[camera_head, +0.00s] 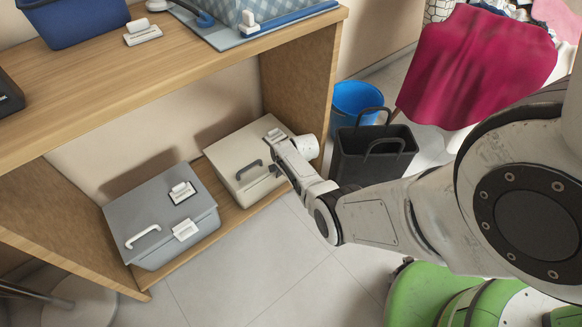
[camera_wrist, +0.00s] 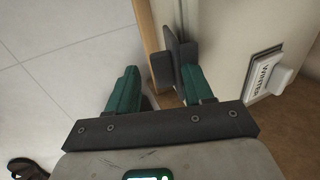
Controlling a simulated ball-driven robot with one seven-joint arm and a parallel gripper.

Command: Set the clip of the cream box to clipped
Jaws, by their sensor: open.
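The cream box (camera_head: 235,150) stands on the low shelf with its lid down. It has a dark handle (camera_head: 249,170) and a white label holder (camera_head: 276,136) on top. My gripper (camera_head: 280,170) is at the box's front right edge, open. In the wrist view, the green fingers (camera_wrist: 160,88) are apart. A dark piece that looks like the clip (camera_wrist: 183,52) sticks out by the box (camera_wrist: 222,40), just beyond the right finger. I cannot tell whether a finger touches it or how the clip is set. The head view mostly hides it behind my gripper.
A grey box (camera_head: 160,215) with a white handle and clip stands to the left on the same shelf. The wooden tabletop (camera_head: 110,85) is above. A black bag (camera_head: 372,155) and blue bin (camera_head: 355,100) stand to the right. The floor in front (camera_head: 240,270) is clear.

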